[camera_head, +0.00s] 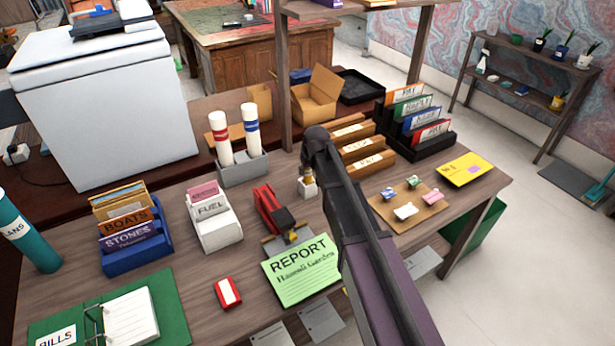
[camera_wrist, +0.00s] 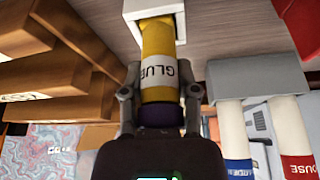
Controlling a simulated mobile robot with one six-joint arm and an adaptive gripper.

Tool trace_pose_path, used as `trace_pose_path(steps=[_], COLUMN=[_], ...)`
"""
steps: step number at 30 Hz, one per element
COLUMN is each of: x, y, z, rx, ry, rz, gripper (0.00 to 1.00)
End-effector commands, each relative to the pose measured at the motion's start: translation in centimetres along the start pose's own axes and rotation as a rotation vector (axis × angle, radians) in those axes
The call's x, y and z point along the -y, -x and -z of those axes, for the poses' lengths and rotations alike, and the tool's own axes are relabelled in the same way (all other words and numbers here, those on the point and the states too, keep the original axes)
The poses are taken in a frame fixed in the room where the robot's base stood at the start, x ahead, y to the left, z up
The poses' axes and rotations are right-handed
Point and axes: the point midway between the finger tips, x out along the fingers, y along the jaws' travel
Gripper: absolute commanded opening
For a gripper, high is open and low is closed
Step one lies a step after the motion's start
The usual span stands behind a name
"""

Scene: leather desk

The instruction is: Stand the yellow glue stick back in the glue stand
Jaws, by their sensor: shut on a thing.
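The yellow glue stick (camera_wrist: 156,45) has a white GLUE label and a purple end, and shows in the wrist view. My gripper (camera_wrist: 160,92) is shut on it near the label and the purple end. The stick's far yellow end meets the white square glue stand (camera_wrist: 131,12) at the top of the wrist view. That end appears to be at or inside the stand's opening; how deep is hidden. In the head view the small white stand (camera_head: 307,191) is on the desk directly under my gripper (camera_head: 307,172), which hides most of the stick.
A grey holder (camera_head: 243,172) with two white tubes stands left of the stand. A red stapler-like tool (camera_head: 272,210) lies in front. Wooden file blocks (camera_head: 362,147) are close on the right. A green REPORT sheet (camera_head: 302,270) lies nearer the front.

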Motion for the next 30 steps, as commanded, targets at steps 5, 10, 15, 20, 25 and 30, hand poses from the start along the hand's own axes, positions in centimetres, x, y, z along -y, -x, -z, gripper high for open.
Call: trace_pose_path(steps=[5, 10, 15, 20, 25, 30], x=[-0.14, -0.13, -0.11, -0.11, -0.11, -0.1], y=[-1.17, -1.19, -1.15, -1.44, -1.55, -1.54], z=[-0.52, -0.53, -0.51, -0.62, -0.67, -0.67], rx=[0.0, 0.0, 0.0, 0.0, 0.0, 0.0], ry=[-0.001, -0.001, -0.001, -0.001, -0.001, -0.001], rz=[-0.001, -0.001, 0.0, 0.0, 0.0, 0.0], gripper=[0.0, 0.0, 0.0, 0.0, 0.55, 0.74])
